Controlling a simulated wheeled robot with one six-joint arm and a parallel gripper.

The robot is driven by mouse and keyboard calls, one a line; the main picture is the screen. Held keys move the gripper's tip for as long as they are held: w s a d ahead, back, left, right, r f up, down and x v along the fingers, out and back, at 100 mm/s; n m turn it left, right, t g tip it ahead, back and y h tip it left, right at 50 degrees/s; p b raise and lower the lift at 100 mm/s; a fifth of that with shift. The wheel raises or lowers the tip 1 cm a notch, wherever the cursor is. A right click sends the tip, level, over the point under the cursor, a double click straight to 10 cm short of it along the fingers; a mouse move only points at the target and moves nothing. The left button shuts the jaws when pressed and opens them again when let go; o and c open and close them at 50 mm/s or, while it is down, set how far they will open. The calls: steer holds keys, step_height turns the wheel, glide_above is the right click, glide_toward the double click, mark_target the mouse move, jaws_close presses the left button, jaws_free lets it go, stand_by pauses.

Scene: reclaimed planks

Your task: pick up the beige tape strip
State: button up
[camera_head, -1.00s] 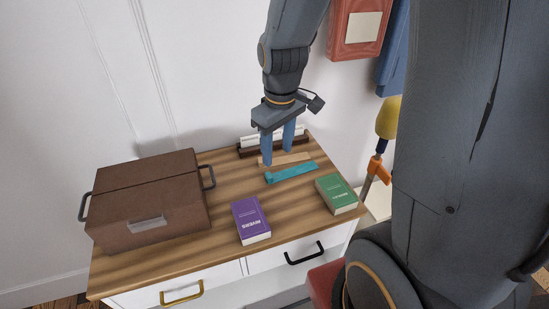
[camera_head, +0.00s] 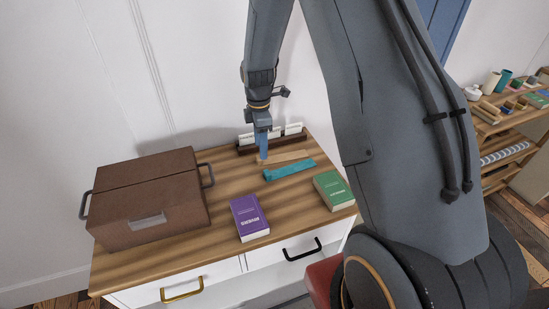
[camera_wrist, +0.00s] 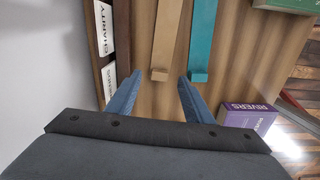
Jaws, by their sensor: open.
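The beige tape strip (camera_head: 290,157) lies on the wooden top of the cabinet, between a dark card rack and a teal strip (camera_head: 289,170). In the wrist view the beige strip (camera_wrist: 170,38) runs away from me, with its small raised near end between the lines of my two fingers. My gripper (camera_head: 263,157) points down at the strip's left end, open and empty. In the wrist view its blue fingers (camera_wrist: 157,90) are spread, the right one close to the near end of the teal strip (camera_wrist: 202,42). I cannot tell the exact height of the fingertips.
The dark rack (camera_head: 246,150) with white cards (camera_wrist: 104,28) stands close to the left finger, by the wall. A purple book (camera_head: 248,217) and a green book (camera_head: 333,191) lie nearer the front. A brown case (camera_head: 150,200) fills the left. Bare wood lies between case and strips.

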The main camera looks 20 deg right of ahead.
steer(key=shift+f+p, duration=1)
steer(key=shift+f, duration=1.35)
steer(key=c, duration=1.1)
